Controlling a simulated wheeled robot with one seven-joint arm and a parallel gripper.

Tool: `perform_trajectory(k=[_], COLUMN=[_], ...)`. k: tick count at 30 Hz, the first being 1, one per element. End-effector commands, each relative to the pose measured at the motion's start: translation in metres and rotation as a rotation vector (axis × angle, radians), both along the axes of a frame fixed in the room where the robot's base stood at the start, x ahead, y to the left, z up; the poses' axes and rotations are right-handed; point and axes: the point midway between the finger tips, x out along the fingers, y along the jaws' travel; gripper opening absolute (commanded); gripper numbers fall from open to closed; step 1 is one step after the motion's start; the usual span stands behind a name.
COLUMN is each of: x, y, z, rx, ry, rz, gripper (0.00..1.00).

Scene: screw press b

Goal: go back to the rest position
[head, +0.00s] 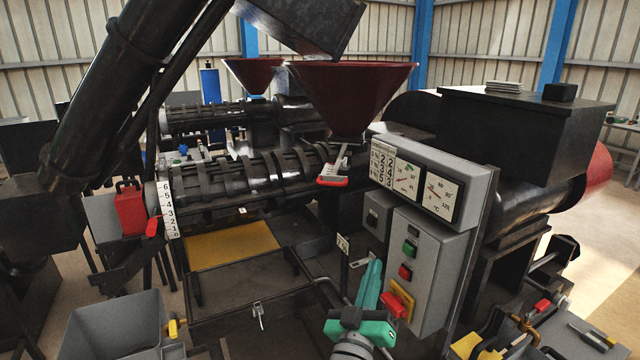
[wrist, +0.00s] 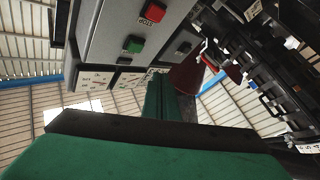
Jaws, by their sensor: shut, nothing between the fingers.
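My gripper (head: 372,268) shows at the lower middle of the head view, green, with its fingers pointing up and away. The fingers are together and hold nothing. It is in front of the grey control box (head: 417,265), to the left of its buttons in the picture; I cannot tell the exact gap. In the wrist view my gripper (wrist: 165,95) points toward the roof, and the control box (wrist: 105,45) with its red and green buttons fills the upper left.
The screw press barrel (head: 240,180) runs left of the control box, under a dark red hopper (head: 350,90). A gauge panel (head: 430,180) sits above the box. A yellow-and-red switch (head: 398,300) is close to my gripper. A grey bin (head: 115,325) stands lower left.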

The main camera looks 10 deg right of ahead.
Motion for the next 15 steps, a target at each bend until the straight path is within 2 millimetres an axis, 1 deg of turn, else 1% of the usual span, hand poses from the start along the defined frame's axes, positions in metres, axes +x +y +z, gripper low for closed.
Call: perform_trajectory(k=[1, 2, 4, 6, 8, 12, 15], x=[-0.003, -0.005, -0.013, -0.023, -0.033, -0.061, -0.084], y=[0.007, 0.011, 0.021, 0.033, 0.043, 0.064, 0.079], z=[-0.015, -0.023, -0.047, -0.074, -0.095, -0.141, -0.170], rx=[0.009, 0.014, 0.031, 0.050, 0.068, 0.112, 0.144], ry=[0.014, 0.021, 0.040, 0.059, 0.074, 0.109, 0.133], rz=[0.016, 0.026, 0.055, 0.086, 0.112, 0.168, 0.205], gripper=[0.00, 0.00, 0.00, 0.00, 0.00, 0.00, 0.00])
